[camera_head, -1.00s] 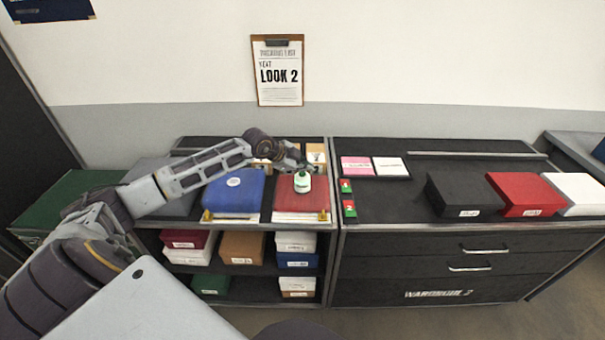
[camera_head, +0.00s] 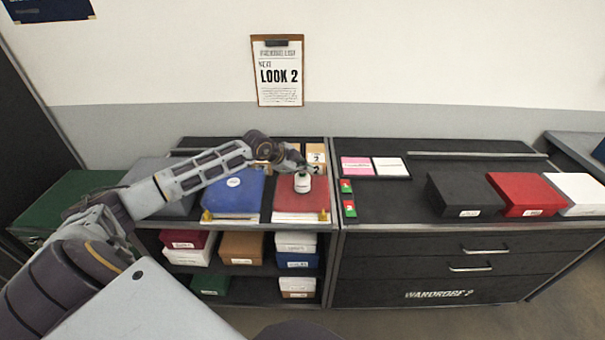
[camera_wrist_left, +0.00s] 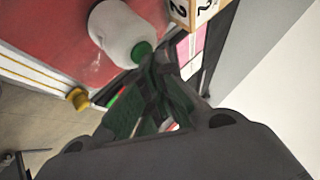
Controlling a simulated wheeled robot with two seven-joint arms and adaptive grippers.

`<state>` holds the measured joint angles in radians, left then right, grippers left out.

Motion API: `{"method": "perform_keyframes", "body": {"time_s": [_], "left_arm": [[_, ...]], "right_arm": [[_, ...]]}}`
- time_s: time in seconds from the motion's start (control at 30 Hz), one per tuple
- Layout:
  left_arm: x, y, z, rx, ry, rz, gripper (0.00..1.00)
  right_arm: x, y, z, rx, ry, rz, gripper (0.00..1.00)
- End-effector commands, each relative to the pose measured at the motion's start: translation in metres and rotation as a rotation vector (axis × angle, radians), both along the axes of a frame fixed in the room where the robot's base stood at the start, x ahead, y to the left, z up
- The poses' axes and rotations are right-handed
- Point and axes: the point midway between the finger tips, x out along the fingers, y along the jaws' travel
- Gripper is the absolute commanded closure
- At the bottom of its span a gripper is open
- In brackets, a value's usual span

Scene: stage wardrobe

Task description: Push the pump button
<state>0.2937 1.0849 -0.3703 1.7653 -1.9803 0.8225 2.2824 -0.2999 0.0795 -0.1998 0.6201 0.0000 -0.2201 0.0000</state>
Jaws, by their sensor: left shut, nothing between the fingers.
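A small white pump bottle (camera_head: 303,184) with a green top stands on the red box (camera_head: 287,204) on the left cabinet. In the left wrist view, the bottle's white body (camera_wrist_left: 112,30) and green pump top (camera_wrist_left: 141,51) show. My left gripper (camera_head: 303,168) is shut and empty, at the top of the bottle. In the left wrist view, its fingertips (camera_wrist_left: 155,66) are right by the green top; whether they touch it I cannot tell. The gripper partly hides the top in the head view. My right gripper is not in view.
A blue box (camera_head: 235,192) lies left of the red one. Number blocks (camera_head: 316,155) stand just behind the bottle. Right of it are two small red-green pieces (camera_head: 348,208) and a tray with pink and white cards (camera_head: 375,167). Black, red and white boxes (camera_head: 525,194) stand farther right.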

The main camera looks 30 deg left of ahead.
Motion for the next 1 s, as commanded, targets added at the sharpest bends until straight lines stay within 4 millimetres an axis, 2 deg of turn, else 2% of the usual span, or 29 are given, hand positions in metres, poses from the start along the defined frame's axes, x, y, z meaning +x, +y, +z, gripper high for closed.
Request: {"method": "perform_keyframes", "body": {"time_s": [1.0], "left_arm": [[0.0,0.0,0.014,0.0,0.0,0.0,1.0]], "right_arm": [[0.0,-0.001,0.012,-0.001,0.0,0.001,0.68]]}}
